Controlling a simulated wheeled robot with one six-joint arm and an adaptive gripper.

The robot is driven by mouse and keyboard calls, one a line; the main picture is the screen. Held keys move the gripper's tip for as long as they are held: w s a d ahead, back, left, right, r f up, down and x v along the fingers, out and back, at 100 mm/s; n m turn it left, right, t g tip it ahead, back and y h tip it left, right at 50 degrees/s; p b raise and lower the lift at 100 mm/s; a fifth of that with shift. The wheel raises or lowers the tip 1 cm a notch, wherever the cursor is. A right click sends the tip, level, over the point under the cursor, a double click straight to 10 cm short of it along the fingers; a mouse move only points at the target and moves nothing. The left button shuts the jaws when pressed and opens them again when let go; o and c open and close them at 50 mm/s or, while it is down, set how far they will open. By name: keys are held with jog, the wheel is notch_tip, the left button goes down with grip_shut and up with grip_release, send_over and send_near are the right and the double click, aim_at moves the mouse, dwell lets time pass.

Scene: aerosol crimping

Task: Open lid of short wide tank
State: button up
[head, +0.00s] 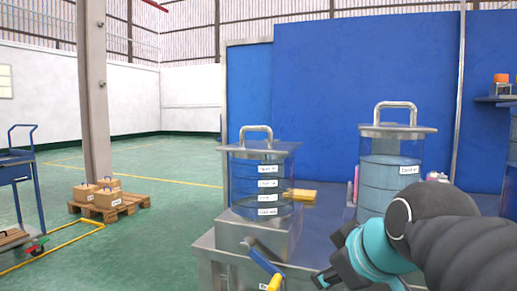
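Two clear cylindrical tanks with flat metal lids and arched handles stand at the metal bench. The left tank (243,190) looks the shorter and wider one and sits on a metal block. Its lid (280,149) lies flat on top, with the handle (257,128) upright. The right tank (375,175) looks taller, and its lid (376,130) is also on. My gripper (322,280) is low at the bottom, right of the left tank and apart from both lids. Its fingers are dark and small in view, so their opening is unclear. My arm hides the right tank's lower right part.
The metal block (232,232) has a blue lever (262,258) with a yellow tip at its front. A yellow item (300,195) and a pink bottle (355,180) are on the bench. A blue panel (350,70) stands behind.

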jog(key=w+a+r+n+t+y+b, duration=0.1)
jog(key=w+a+r+n+t+b, duration=0.1)
jog(key=w+r+n, duration=0.3)
jog(key=a+r+n+t+y+b, duration=0.1)
jog(key=r+n+b, duration=0.1)
jog(key=r, duration=0.5)
jog(key=n+t+y+b, duration=0.2)
jog(key=n+y+b, duration=0.15)
jog(key=n, duration=0.35)
send_near(260, 128)
jog(key=shift+h, duration=0.25)
jog(key=p+x, duration=0.1)
jog(key=x, duration=1)
jog(key=shift+s+a+r, duration=0.1)
jog(key=shift+a, duration=0.05)
grip_shut()
